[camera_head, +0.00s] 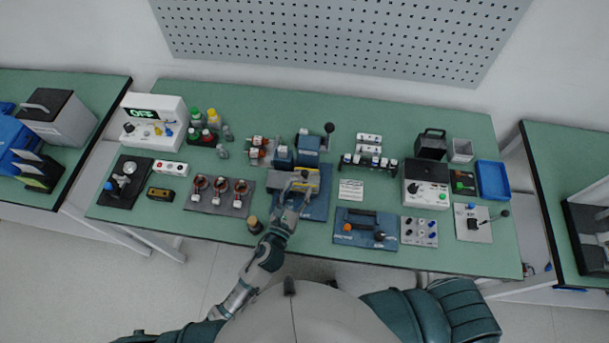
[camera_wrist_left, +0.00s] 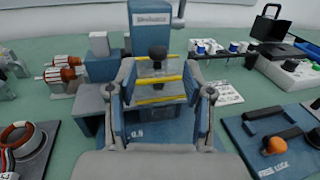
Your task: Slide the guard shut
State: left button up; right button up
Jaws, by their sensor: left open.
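A blue press (camera_head: 308,146) with a black-knobbed lever stands on a blue base plate (camera_head: 315,208) at mid-table; it also shows in the left wrist view (camera_wrist_left: 152,38). A grey guard-like part with yellow bars (camera_wrist_left: 158,80) is in front of the press column. A black knob (camera_wrist_left: 158,54) shows at its upper bar. My left gripper (camera_head: 297,184) is over the front of the press base. In the left wrist view its open fingers (camera_wrist_left: 160,72) stand either side of the yellow bars. Whether they touch the guard I cannot tell. My right gripper is out of view.
Left of the press is a dark tray with copper-wound stators (camera_head: 220,187). A small dark cylinder (camera_head: 254,225) stands near the front edge. A blue lock plate with a black handle (camera_head: 365,226) is at right. A white label card (camera_head: 350,189) lies between.

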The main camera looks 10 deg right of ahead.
pick_arm(q)
jog(key=v, duration=0.4)
jog(key=shift+s+d, duration=0.15)
jog(key=shift+s, duration=0.3)
jog(key=shift+a, duration=0.2)
